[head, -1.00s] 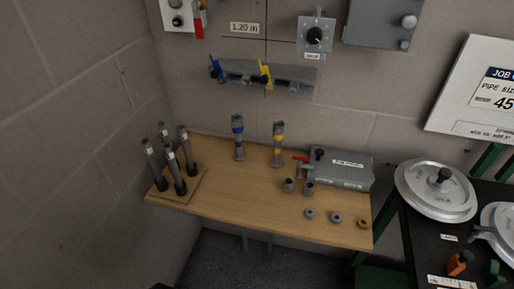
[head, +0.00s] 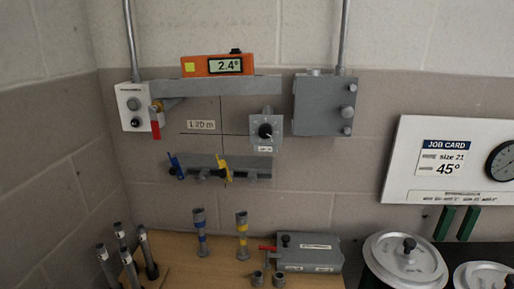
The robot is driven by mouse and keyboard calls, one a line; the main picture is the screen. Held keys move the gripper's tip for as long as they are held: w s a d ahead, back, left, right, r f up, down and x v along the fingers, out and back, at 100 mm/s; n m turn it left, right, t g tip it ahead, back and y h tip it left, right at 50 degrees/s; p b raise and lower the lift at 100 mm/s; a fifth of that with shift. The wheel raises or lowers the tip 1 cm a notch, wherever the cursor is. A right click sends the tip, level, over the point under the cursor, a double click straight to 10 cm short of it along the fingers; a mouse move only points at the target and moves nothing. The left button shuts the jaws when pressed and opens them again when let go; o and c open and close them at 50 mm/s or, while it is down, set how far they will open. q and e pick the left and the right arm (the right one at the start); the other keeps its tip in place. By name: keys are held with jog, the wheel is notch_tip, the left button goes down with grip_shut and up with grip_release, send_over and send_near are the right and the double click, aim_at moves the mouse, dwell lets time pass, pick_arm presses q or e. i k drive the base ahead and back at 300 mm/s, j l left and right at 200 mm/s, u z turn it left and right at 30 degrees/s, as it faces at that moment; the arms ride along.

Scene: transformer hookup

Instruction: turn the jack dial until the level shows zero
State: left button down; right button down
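The jack dial (head: 265,131) is a black knob on a grey square plate on the wall, below the right part of a grey horizontal bar (head: 232,87). The orange digital level (head: 205,67) sits on top of that bar and its display reads 2.4°. The small label under the dial is too small to read. Neither of my grippers shows in the head view.
A white switch box (head: 134,105) with a red lever is left of the dial. A grey box (head: 324,105) is close on its right. A rack (head: 220,168) with blue and yellow handles is below. The wooden bench (head: 221,272) holds pipes and a grey case (head: 308,252).

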aim_at(265, 131)
jog(key=j, duration=0.35)
jog(key=k+j, duration=0.1)
jog(key=j, duration=0.25)
jog(key=i, duration=1)
